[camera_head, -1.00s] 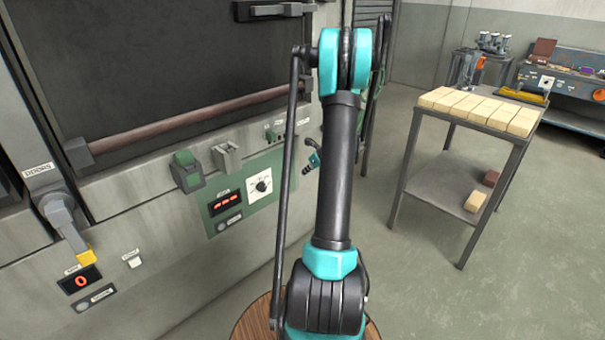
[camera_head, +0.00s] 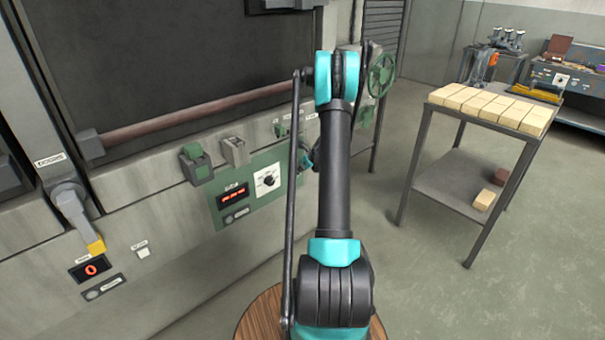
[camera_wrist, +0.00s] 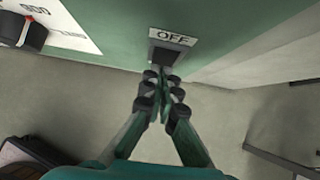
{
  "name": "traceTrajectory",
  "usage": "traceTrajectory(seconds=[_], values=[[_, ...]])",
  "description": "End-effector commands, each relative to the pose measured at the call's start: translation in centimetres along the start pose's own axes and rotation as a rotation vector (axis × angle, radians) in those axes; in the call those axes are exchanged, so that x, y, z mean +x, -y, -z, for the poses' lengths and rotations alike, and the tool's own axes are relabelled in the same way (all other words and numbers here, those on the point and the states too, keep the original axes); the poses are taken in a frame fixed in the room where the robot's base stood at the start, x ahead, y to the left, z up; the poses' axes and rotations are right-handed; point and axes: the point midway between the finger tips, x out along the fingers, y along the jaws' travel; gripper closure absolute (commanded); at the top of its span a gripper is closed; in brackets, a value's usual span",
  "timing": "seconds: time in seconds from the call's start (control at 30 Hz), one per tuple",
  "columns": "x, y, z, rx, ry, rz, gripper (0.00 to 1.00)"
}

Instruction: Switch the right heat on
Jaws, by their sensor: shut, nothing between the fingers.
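In the wrist view, a dark switch (camera_wrist: 164,56) sits on a green panel face, with an OFF label (camera_wrist: 172,37) beside it. My gripper (camera_wrist: 164,80) is shut and empty, its fingertips just below the switch; I cannot tell whether they touch it. In the head view, the green control panel (camera_head: 228,216) on the machine front carries a red display (camera_head: 234,196) and a dial (camera_head: 268,181). My arm hides the panel's right end, the switch and most of my gripper there.
A black-knobbed dial (camera_wrist: 24,32) lies left of my gripper in the wrist view. A green rocker (camera_head: 197,162) and a lever with a yellow tip (camera_head: 96,246) are farther left. A table with pale blocks (camera_head: 492,105) stands right, with open floor around it.

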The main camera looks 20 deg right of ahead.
Motion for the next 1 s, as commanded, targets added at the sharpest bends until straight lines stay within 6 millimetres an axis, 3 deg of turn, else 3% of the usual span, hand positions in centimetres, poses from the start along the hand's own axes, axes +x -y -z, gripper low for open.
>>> traceTrajectory(seconds=[0.47, 1.0], values=[[1.1, 0.0, -0.1, 0.0, 0.0, 0.0, 1.0], [0.5, 0.0, -0.8, 0.0, 0.004, -0.001, 1.0]])
